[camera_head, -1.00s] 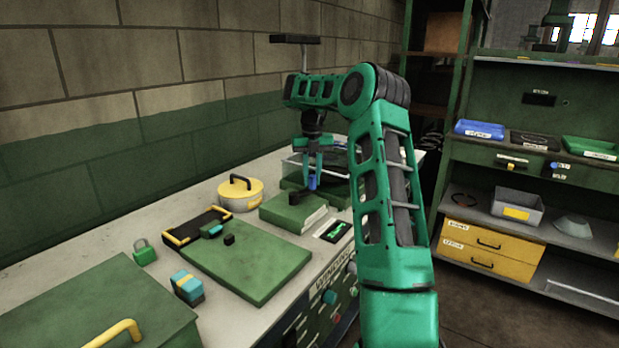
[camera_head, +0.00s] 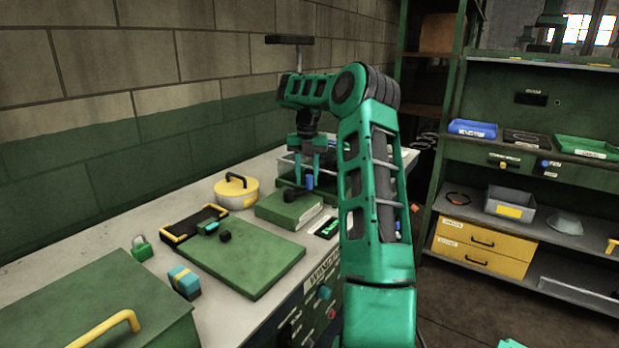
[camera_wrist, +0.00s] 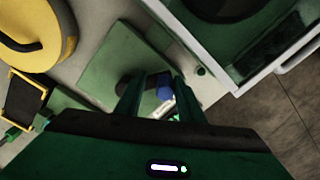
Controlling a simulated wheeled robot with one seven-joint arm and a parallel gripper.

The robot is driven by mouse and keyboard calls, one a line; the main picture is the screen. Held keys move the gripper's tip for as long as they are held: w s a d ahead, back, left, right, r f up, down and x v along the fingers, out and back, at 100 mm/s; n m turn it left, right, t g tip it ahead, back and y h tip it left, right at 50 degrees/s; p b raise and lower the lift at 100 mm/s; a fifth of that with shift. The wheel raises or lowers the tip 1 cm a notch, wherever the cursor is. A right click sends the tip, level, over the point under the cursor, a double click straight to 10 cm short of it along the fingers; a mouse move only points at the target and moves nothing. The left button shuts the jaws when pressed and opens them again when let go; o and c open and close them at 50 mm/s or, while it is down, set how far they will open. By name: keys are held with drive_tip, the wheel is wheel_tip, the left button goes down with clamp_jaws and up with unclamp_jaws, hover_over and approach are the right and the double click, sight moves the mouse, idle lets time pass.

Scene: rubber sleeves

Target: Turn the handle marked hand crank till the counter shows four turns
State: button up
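The crank box (camera_head: 285,211) is a low green block on the bench, with a black crank on top. The crank's upright blue handle (camera_head: 309,182) also shows in the wrist view (camera_wrist: 164,92). My gripper (camera_head: 305,172) points down over it, fingers apart. In the wrist view my gripper (camera_wrist: 157,82) has the blue handle between its fingers, nearer the right one; I see no clear grip. A small dark panel with a green mark (camera_head: 328,227), perhaps the counter, lies in front of the box. Its reading is too small to tell, and my finger partly hides it in the wrist view.
A yellow round pot (camera_head: 237,194) stands left of the crank box. A flat green board (camera_head: 245,262) and a black tray with yellow handles (camera_head: 193,224) lie nearer. The brick wall borders the bench.

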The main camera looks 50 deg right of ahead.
drive_tip(key=shift+o, duration=0.5)
drive_tip(key=shift+r, duration=0.1)
drive_tip(key=shift+d+r, duration=0.1)
drive_tip(key=shift+r, duration=0.25)
wheel_tip(320, 180, up, 10)
drive_tip(key=shift+w, duration=0.15)
drive_tip(key=shift+a, duration=0.2)
idle(0.7)
idle(1.8)
